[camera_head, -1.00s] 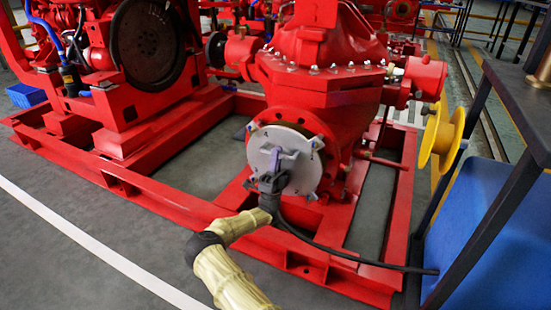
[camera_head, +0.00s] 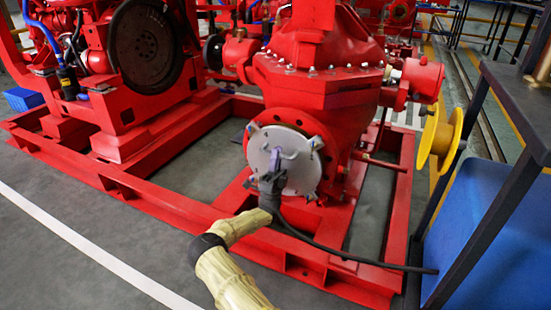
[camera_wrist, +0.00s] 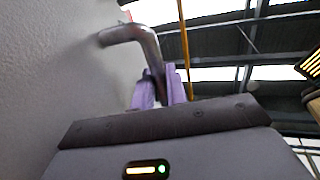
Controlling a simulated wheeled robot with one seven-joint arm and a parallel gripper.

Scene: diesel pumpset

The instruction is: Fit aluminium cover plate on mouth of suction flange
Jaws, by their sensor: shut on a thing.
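The round grey aluminium cover plate (camera_head: 302,172) stands upright at the mouth of the red suction flange (camera_head: 330,168) in the head view. Small tabs show around its rim. The plate hides the flange mouth, and I cannot tell whether it touches the flange face. My gripper (camera_head: 276,158) is in front of the plate's middle, with its purple fingers shut on the plate's handle. In the wrist view the fingers (camera_wrist: 160,92) close on the bent metal handle (camera_wrist: 143,42). The plate's grey face (camera_wrist: 60,60) fills the left of that view.
The red pump casing (camera_head: 315,85) rises above the flange, and the red base frame (camera_head: 330,270) runs below it. A yellow wheel (camera_head: 441,139) and a dark-framed stand with a blue panel (camera_head: 475,220) are at right. Grey floor is open at left.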

